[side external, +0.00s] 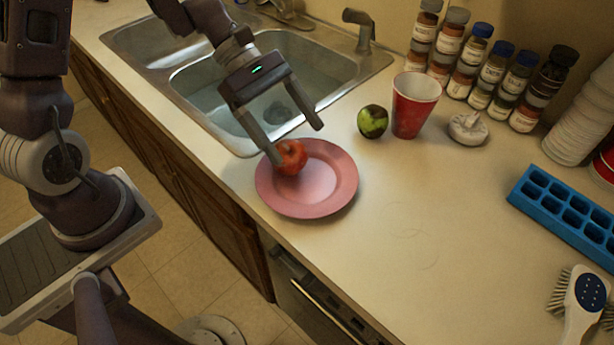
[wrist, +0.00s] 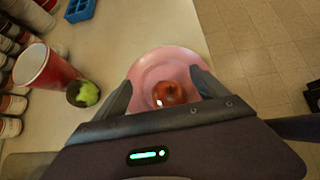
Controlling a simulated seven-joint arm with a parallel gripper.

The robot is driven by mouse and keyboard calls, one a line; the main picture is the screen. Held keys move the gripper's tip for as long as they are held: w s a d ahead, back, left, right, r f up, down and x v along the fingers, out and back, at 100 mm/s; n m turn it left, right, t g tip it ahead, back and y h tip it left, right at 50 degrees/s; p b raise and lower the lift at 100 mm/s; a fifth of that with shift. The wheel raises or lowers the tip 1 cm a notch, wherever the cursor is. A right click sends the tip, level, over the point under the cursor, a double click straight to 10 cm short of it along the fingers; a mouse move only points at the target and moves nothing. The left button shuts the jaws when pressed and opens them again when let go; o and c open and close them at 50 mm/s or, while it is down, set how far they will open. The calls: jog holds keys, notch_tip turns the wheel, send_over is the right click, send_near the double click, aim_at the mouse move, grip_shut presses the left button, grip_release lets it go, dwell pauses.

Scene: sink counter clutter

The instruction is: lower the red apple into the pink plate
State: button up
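The red apple (side external: 291,157) is at the upper-left part of the pink plate (side external: 325,204), near its rim. It appears to rest on the plate. My gripper (side external: 297,142) is open above the plate's back edge, its fingers wide apart. One fingertip is close beside the apple in the side view; I cannot tell if they touch. In the wrist view the apple (wrist: 170,94) shows between the open fingers of my gripper (wrist: 160,80), with gaps on both sides, over the pink plate (wrist: 166,56).
The sink (side external: 215,105) lies behind the plate. A green apple-like fruit (side external: 372,121), a red cup (side external: 414,104) and a small white object (side external: 467,127) stand to the right. Several spice jars line the back. A blue ice tray (side external: 566,207) is far right.

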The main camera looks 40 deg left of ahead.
jog(key=v, duration=0.7)
jog(key=s+a+r+m+t+y, duration=0.1)
jog(key=s+r+m+y, duration=0.3)
jog(key=s+m, duration=0.4)
jog(key=s+a+r+m+t+y, duration=0.1)
jog(key=s+r+m+t+y, duration=0.3)
jog(key=s+m, duration=0.4)
jog(key=shift+s+r+m+y, duration=0.3)
jog(key=shift+r+m+y, duration=0.35)
jog(key=shift+m, duration=0.55)
